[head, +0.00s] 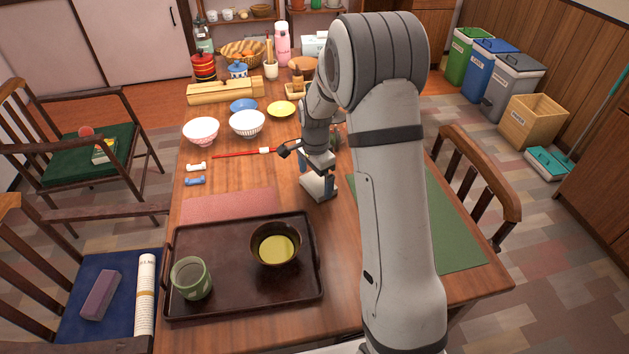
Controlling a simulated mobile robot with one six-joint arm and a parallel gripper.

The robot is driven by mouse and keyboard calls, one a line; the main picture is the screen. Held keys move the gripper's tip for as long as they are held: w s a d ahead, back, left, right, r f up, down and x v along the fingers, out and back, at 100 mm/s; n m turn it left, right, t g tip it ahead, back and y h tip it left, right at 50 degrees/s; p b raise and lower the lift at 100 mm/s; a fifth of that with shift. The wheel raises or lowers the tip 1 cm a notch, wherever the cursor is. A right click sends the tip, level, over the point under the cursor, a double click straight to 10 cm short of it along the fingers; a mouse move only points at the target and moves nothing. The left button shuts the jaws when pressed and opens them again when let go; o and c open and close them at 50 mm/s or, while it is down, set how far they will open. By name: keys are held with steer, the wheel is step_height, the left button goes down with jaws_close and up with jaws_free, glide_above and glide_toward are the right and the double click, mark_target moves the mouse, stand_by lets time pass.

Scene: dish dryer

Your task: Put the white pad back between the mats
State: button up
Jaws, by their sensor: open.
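A pale, whitish-grey flat block that looks like the white pad (319,191) shows at table level under my gripper. It lies between the pinkish-red mat (225,206) on the left and the green mat (450,232) on the right. My gripper (318,181) points down over this spot with its blue-tipped fingers apart. The fingers are at or just above the pale block; I cannot tell whether they touch it. My wrist hides part of the block, and my arm hides part of the green mat.
A dark tray (215,299) with a green cup (190,278) and a dark bowl (275,243) stands at the front left. Bowls, small plates and a red stick (232,154) lie further back. Wood is bare between the tray and green mat.

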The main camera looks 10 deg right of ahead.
mark_target(315, 184)
step_height(315, 184, up, 10)
steer(key=s+r+n, duration=0.2)
steer(key=s+n, duration=0.2)
steer(key=s, duration=0.5)
steer(key=s+r+n+t, duration=0.1)
steer(key=s+r+n, duration=0.2)
steer(key=s, duration=0.6)
steer(key=s+r+n+t, duration=0.1)
steer(key=s+r+n, duration=0.1)
steer(key=s+n, duration=0.4)
steer(key=s+p, duration=0.1)
steer(key=s, duration=0.2)
steer(key=shift+s+d+r+n, duration=0.25)
steer(key=shift+s+d+n, duration=0.05)
steer(key=shift+s+d, duration=0.1)
steer(key=shift+r, duration=0.1)
